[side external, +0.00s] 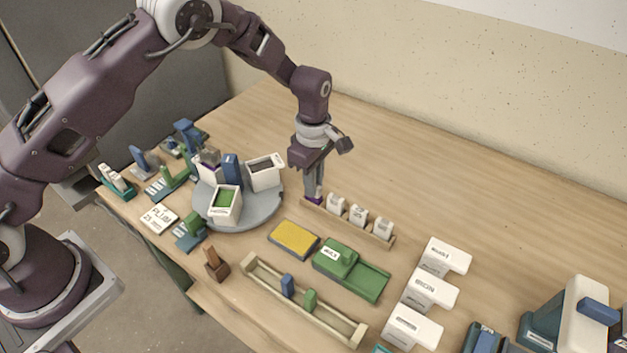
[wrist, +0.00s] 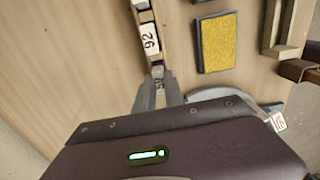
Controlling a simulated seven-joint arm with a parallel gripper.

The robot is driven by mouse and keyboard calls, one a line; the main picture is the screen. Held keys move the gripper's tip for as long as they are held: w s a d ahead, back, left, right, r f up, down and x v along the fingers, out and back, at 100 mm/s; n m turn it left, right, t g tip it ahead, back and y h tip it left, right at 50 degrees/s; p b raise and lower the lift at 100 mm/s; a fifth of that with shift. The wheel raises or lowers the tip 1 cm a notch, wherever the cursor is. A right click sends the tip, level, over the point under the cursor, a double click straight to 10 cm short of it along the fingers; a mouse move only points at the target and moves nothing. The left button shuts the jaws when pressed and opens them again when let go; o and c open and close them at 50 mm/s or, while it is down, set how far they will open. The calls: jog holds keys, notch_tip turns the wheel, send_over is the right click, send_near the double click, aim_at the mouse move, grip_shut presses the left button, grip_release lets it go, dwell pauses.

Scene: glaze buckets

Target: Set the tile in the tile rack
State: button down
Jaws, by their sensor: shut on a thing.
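My gripper (side external: 314,194) is shut on a tile, of which a small purple part (side external: 317,201) shows at the fingertips in the side view. In the wrist view my gripper (wrist: 159,88) has the tile (wrist: 158,73) between its fingers, with part of a dark marking visible. The tile rack (side external: 392,243) is a long, low wooden holder. The held tile is at the rack's far left end, in line with its row. Whether it touches the rack floor is hidden. Several white tiles stand in the rack, the nearest one (side external: 336,203) just right of my gripper.
A grey turntable (side external: 240,215) with white bins stands left of my gripper. A yellow sponge-like pad (side external: 294,238) and a green sliding box (side external: 350,268) lie in front of the rack. White labelled blocks (side external: 430,291) stand at right. The table behind the rack is clear.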

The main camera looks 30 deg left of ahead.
jog(key=shift+f, duration=0.1)
jog(key=c, duration=1.3)
grip_release()
jog(key=shift+c, duration=0.2)
notch_tip(320, 180, up, 7)
